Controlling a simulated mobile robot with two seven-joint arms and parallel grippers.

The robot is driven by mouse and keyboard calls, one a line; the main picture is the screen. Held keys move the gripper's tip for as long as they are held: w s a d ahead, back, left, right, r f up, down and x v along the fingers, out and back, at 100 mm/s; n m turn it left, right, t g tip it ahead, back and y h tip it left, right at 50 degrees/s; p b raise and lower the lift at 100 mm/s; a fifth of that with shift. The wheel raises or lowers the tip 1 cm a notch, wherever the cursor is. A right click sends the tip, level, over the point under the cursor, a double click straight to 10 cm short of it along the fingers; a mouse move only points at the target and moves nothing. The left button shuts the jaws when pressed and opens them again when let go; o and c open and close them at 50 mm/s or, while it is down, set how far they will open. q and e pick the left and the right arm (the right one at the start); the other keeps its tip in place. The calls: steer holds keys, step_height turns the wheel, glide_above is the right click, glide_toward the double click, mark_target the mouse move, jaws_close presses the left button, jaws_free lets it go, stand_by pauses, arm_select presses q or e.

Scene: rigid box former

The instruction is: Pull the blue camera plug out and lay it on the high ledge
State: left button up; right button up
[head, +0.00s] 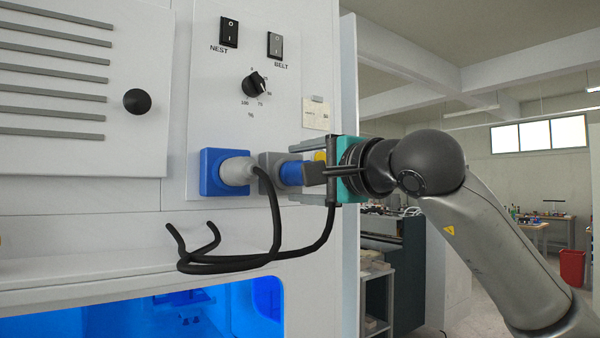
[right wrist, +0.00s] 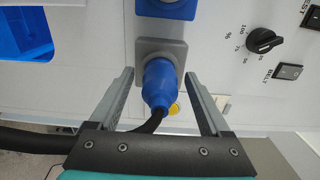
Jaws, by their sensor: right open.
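The blue camera plug (head: 291,173) sits in a grey socket (head: 268,163) on the white machine panel. In the right wrist view the blue plug (right wrist: 158,84) shows in the grey socket (right wrist: 150,46), its black cable running back toward my gripper. My right gripper (head: 292,172) is open, with one finger above and one below the plug in the head view. In the right wrist view the fingers (right wrist: 159,75) stand on either side of it, with gaps. My left gripper is not in view. I cannot tell which surface is the high ledge.
A pale grey plug (head: 236,171) sits in a blue socket (head: 209,172) beside the blue plug. Black cables loop below, by a dark hook (head: 195,240). Switches and a dial (head: 255,84) are above. A blue-lit opening (head: 150,312) is below.

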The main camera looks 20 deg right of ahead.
stand_by(0.3)
jaws_close()
stand_by(0.6)
steer(key=shift+s, duration=0.1)
steer(key=shift+s+b, duration=0.15)
steer(key=shift+b, duration=0.15)
steer(key=shift+v, duration=0.8)
steer(key=shift+b+v, duration=1)
steer(key=shift+v, duration=1)
steer(key=shift+d, duration=0.1)
